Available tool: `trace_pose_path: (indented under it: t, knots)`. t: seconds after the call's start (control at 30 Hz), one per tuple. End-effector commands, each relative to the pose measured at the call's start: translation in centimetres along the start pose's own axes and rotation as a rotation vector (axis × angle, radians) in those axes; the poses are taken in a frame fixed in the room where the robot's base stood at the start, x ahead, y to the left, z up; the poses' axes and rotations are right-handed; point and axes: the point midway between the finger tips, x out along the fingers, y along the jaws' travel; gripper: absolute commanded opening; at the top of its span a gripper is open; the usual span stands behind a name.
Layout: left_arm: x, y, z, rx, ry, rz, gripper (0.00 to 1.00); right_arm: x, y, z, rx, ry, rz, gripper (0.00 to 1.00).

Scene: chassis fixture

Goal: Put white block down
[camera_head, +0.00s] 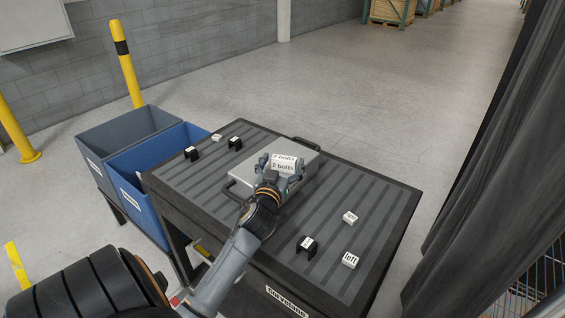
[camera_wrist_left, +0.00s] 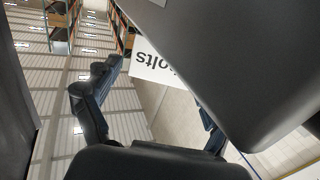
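The white block (camera_head: 284,158), labelled "2 bolts" on two faces, is between the fingers of my left gripper (camera_head: 280,166) in the head view, in front of the silver case. Its labelled face (camera_wrist_left: 155,62) also shows in the left wrist view, between the fingers, partly covered by a dark gripper part. My left gripper appears shut on it. The block looks raised, but its underside is hidden, so I cannot see the gap below. My right gripper is not in view.
The silver case (camera_head: 250,186) with black handles lies on the black ribbed table (camera_head: 385,205). Small white blocks (camera_head: 350,217) (camera_head: 350,260) and black pieces (camera_head: 307,247) (camera_head: 191,153) stand around it. Grey (camera_head: 128,133) and blue (camera_head: 135,188) bins are at the left. The table's right part has free room.

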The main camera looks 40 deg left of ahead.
Motion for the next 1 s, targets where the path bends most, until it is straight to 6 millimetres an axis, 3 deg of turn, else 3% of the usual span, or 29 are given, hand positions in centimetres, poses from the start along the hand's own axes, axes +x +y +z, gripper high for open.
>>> trace_pose_path:
  t: [0.43,1.0]
  knots:
    - [-0.6,0.0,-0.1,-0.001,-0.001,0.001,0.88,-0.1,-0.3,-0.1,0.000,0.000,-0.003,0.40]
    - [-10.9,0.0,-0.1,-0.002,-0.002,-0.001,0.88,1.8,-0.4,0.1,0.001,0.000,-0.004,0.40]
